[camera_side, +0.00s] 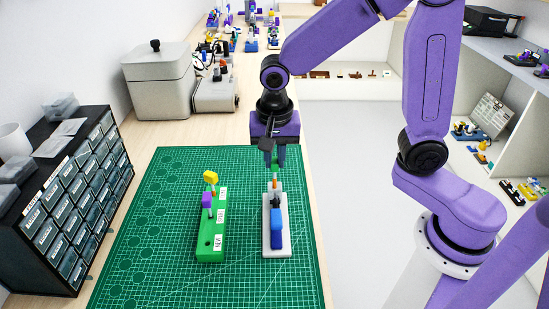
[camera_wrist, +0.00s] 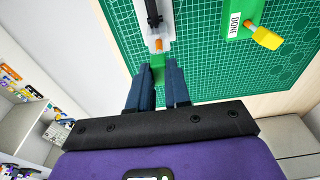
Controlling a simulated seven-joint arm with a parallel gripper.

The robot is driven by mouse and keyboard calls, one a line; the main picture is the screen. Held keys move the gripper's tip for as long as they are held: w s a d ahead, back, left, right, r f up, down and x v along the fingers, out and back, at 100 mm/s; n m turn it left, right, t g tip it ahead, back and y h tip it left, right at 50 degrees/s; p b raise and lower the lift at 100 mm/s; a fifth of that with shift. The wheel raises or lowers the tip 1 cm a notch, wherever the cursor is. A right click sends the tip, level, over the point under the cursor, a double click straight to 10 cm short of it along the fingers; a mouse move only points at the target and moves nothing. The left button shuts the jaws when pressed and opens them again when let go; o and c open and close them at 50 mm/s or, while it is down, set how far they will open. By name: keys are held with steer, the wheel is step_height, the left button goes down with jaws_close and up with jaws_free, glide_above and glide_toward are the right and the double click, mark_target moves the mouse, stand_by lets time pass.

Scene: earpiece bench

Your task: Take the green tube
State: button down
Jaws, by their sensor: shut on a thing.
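My gripper (camera_side: 275,160) points down over the back end of the white fixture (camera_side: 276,251). Its dark blue fingers are closed on the green tube (camera_side: 275,171), a small green piece just behind the fixture. In the wrist view the green tube (camera_wrist: 159,66) shows between the fingertips (camera_wrist: 162,76), partly hidden by them. Beside it, an orange tip (camera_wrist: 159,45) sits at the fixture's end. I cannot tell whether the tube touches the fixture. A blue block (camera_side: 277,226) stands on the fixture's front part.
A green rack (camera_side: 211,251) with white labels, one reading DONE, stands left of the fixture. It holds a yellow-headed piece (camera_side: 211,177) and a purple-headed piece (camera_side: 207,200). A drawer cabinet (camera_side: 65,195) stands far left. The green mat (camera_side: 150,250) is otherwise clear.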

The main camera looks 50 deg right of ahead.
steer(key=shift+r, duration=1.15)
steer(key=shift+r, duration=2.45)
